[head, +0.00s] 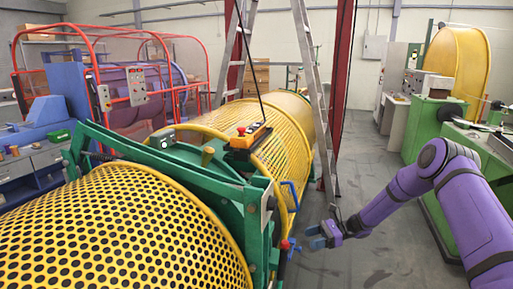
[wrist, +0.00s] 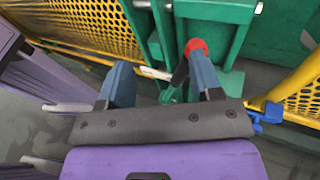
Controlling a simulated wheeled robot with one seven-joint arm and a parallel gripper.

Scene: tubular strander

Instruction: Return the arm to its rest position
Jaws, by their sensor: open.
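My gripper (head: 316,236) is at the end of my purple arm, low beside the green frame (head: 258,215) of the yellow perforated drum guard. In the wrist view my gripper (wrist: 160,75) has its two blue-grey fingers spread apart, with nothing held between them. A lever with a red ball knob (wrist: 196,46) and a dark shaft shows just beyond the right fingertip. I cannot tell whether the finger touches it. The red knob also shows in the head view (head: 284,244), just left of my fingers.
A blue handle (head: 291,194) sticks out from the guard above my gripper. A stepladder (head: 314,85) and a dark red post (head: 341,75) stand behind. A green machine (head: 430,160) stands at right. Grey floor (head: 365,200) is clear between the machines.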

